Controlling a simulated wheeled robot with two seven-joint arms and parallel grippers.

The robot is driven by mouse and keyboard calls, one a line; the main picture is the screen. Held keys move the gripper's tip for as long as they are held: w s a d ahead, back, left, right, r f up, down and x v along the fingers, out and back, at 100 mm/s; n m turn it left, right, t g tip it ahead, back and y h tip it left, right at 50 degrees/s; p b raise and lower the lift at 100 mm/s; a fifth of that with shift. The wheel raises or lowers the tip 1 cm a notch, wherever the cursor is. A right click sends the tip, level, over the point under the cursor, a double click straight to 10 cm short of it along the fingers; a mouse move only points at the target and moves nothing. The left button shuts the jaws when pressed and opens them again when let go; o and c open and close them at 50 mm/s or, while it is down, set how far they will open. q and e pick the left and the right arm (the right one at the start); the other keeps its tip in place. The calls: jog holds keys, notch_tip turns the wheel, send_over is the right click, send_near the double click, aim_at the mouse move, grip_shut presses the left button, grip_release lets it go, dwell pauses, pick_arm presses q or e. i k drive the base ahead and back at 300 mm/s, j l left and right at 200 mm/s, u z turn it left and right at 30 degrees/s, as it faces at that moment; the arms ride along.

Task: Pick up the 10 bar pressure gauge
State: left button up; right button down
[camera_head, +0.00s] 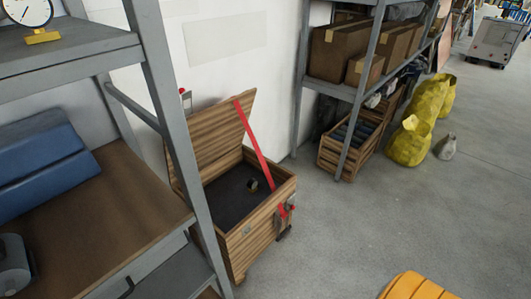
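A round gauge (28,14) with a white dial, black rim and yellow base stands on the upper grey shelf (70,50) at the top left. Its top is cut off by the picture edge, and its scale is too small to read. A small dark round thing (252,185) lies inside an open wooden chest; I cannot tell what it is. Neither of my grippers is in view.
The wooden chest (262,222) stands open beside the grey rack, a red strap (254,145) running from its lid to its front. A rack with cardboard boxes (338,50), a wooden crate (335,160) and yellow sacks (410,142) stand behind. The floor at right is mostly clear.

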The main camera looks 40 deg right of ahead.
aim_at(252, 184)
jog(key=z, duration=1.05)
